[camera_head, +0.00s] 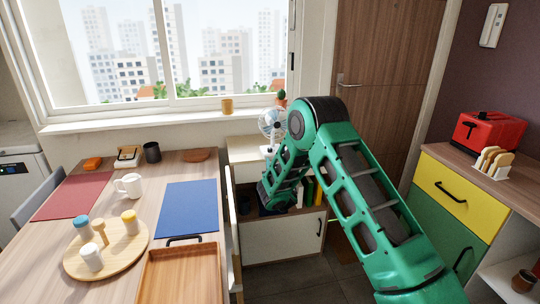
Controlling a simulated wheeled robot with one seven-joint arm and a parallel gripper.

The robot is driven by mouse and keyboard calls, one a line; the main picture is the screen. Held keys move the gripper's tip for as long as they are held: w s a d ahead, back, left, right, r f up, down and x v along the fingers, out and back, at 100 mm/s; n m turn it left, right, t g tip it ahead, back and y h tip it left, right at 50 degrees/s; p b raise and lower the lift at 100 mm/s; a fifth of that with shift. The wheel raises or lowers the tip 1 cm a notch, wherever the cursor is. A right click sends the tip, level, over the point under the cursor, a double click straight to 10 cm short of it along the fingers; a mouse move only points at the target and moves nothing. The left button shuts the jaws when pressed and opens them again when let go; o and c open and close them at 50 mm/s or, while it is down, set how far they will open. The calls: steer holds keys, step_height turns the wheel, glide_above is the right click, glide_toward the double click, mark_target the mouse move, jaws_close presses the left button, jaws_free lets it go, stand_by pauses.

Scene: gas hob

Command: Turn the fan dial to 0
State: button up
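A small white desk fan (269,123) with a round caged head stands on top of the pale cabinet (245,149) below the window's right end. My green arm rises from the bottom right to an elbow just right of the fan, then bends down in front of the cabinet. The elbow is close to the fan's right side in the picture. The fan's dial is too small or hidden to make out, so its setting cannot be read. I cannot make out my gripper's fingers at the low end of the arm.
A wooden table with a blue mat (188,208), a red mat (73,195), a white mug (130,185), a round board of jars (104,250) and a wooden tray (180,276) fills the left. A potted cactus (281,99) is behind the fan. A red toaster (488,132) stands right.

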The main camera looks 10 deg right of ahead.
mark_target(270, 150)
steer(key=w, duration=1)
steer(key=shift+w+f, duration=0.2)
steer(key=shift+w, duration=0.2)
steer(key=shift+c, duration=0.4)
jaws_close()
